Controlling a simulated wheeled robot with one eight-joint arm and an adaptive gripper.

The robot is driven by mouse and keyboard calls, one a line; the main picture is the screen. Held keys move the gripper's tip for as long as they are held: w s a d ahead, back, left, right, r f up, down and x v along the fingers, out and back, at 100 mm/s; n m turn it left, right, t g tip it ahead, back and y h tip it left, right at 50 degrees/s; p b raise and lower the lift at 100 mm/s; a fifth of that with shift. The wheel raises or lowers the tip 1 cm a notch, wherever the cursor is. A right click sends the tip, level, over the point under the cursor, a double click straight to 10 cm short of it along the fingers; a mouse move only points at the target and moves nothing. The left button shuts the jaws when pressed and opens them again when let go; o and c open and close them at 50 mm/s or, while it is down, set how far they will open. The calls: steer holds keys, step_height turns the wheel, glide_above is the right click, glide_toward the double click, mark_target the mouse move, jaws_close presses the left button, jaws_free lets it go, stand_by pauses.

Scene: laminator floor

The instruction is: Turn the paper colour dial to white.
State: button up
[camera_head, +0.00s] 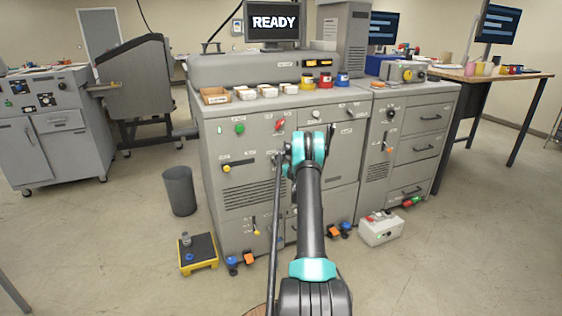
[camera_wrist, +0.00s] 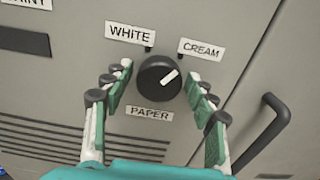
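The paper colour dial (camera_wrist: 157,79) is a round black knob with a white pointer line, in the middle of the wrist view. Its pointer is tilted up and to the right, towards the CREAM label (camera_wrist: 201,49). The WHITE label (camera_wrist: 130,33) is at its upper left, and the PAPER label (camera_wrist: 149,114) is below it. My gripper (camera_wrist: 158,84) is open, with one green-padded finger on each side of the dial. Gaps show between the fingers and the knob. In the head view I cannot make out the dial near my arm.
A black handle (camera_wrist: 262,131) stands out from the panel to the right of the dial, near the right finger. Vent slots (camera_wrist: 60,138) are at the lower left. The grey machine (camera_head: 240,190) fills the middle of the head view, and its screen (camera_head: 275,22) reads READY.

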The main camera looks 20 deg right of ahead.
steer(key=c, duration=0.8)
steer(key=shift+n, duration=0.4)
steer(key=n, duration=0.6)
steer(key=shift+a+n, duration=0.15)
steer(key=shift+n, duration=0.15)
steer(key=n, duration=0.6)
steer(key=shift+a+f, duration=0.1)
steer(key=shift+f, duration=0.1)
steer(key=shift+n, duration=0.4)
steer(key=o, duration=1.2)
steer(key=shift+c, duration=0.2)
